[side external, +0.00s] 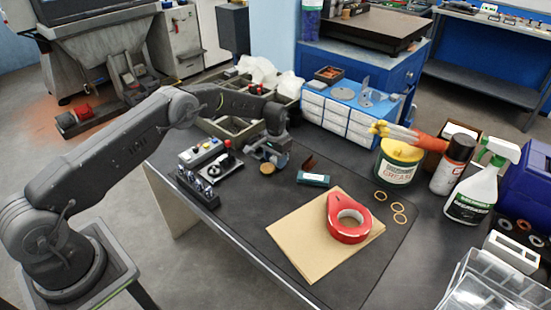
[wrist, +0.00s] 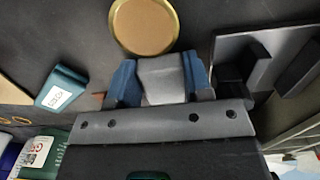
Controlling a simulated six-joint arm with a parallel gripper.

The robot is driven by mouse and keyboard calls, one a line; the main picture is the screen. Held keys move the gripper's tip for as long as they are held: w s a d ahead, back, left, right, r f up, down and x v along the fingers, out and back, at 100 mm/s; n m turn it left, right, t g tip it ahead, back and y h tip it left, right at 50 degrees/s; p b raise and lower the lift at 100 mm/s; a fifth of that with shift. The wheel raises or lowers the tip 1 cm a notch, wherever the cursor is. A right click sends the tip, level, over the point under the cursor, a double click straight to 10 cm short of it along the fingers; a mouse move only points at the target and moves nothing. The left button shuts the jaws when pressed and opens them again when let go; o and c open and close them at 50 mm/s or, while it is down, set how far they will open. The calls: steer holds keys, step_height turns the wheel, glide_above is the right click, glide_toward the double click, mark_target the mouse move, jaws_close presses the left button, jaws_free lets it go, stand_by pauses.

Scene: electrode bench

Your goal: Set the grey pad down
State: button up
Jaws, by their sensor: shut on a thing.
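My gripper (wrist: 160,72) is shut on the grey pad (wrist: 162,80), which sits between its two blue fingers in the wrist view. A round brown disc with a gold rim (wrist: 144,26) lies just beyond the pad's far end. In the side view my gripper (side external: 268,155) is low over the black bench top (side external: 250,210), and the same disc (side external: 267,168) lies close by it. The pad cannot be made out clearly there. Whether the pad touches the bench cannot be told.
A teal box (side external: 313,179) lies right of my gripper. Trays stand behind. Bench in front is clear.

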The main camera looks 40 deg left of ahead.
steer(key=shift+f, duration=0.15)
steer(key=o, duration=0.6)
step_height(320, 180, up, 13)
steer(key=s+d+r+t, duration=0.1)
steer(key=s+d+r, duration=0.1)
steer(key=s+r, duration=0.7)
steer(key=s+d+r+t, duration=0.2)
steer(key=s+r, duration=0.3)
steer(key=r, duration=0.7)
steer(key=s+d+t, duration=0.2)
steer(key=s+d, duration=0.1)
steer(key=s, duration=2.3)
steer(key=shift+t, duration=0.3)
